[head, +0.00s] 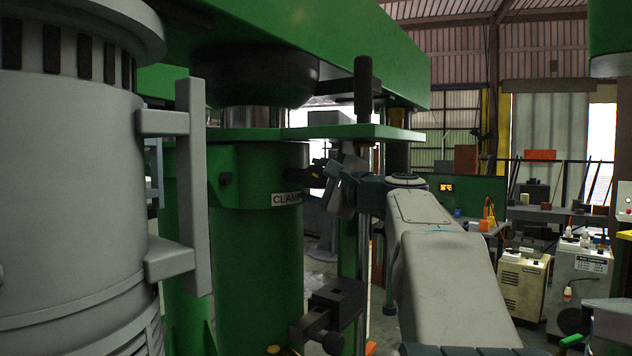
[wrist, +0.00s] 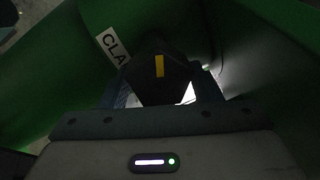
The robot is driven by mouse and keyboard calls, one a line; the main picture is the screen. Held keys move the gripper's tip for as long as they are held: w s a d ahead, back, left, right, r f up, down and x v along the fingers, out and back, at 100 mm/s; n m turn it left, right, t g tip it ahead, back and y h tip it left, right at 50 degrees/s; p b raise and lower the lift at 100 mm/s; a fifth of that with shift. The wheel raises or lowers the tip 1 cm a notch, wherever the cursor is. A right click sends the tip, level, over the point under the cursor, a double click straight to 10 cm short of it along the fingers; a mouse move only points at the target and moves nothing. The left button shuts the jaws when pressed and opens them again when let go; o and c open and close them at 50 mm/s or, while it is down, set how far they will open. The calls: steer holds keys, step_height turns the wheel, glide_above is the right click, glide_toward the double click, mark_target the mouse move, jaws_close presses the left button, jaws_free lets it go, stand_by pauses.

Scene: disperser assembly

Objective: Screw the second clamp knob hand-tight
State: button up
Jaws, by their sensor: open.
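The green clamp column (head: 256,255) with a "CLAMP" label (head: 286,198) stands at the middle left in the head view. A dark knob-like part (head: 316,174) sticks out from the column just above the label. My gripper (head: 333,182) is at this part, its fingers pointing toward the column. In the wrist view, a dark part with a yellow mark (wrist: 159,66) lies in front of my open gripper (wrist: 162,92), beside the partly hidden label (wrist: 113,47). The picture is too dark to tell whether the fingers touch it. A lower dark clamp block with a round knob (head: 331,341) is below.
A green plate (head: 310,132) and heavy green beam hang above my gripper. A grey cylindrical vessel with a bracket handle (head: 190,190) fills the left. A vertical rod (head: 363,240) stands close to my wrist. Workshop benches and cabinets (head: 523,285) are in the right background.

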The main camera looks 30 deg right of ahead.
steer(key=b+v, duration=0.2)
steer(key=v, duration=1.2)
steer(key=shift+r, duration=0.1)
steer(key=a+f+n+g+y+p, duration=0.15)
steer(key=a+f+n+g, duration=0.3)
steer(key=a+f, duration=0.5)
steer(key=a+f+n+g+h+p, duration=0.15)
steer(key=a+f+n+g, duration=0.35)
steer(key=f, duration=0.7)
steer(key=s+a+f+n+g+h+p, duration=0.1)
steer(key=s+a+f+n+g+h, duration=0.1)
steer(key=s+f+n, duration=0.3)
steer(key=s+a+f+n+g+h+p, duration=0.1)
steer(key=s+a+f+n+g, duration=0.3)
steer(key=s+f, duration=0.4)
step_height(320, 180, down, 4)
steer(key=shift+r+n+h+p, duration=0.1)
steer(key=shift+n+h+p, duration=0.2)
steer(key=shift+n+h, duration=0.3)
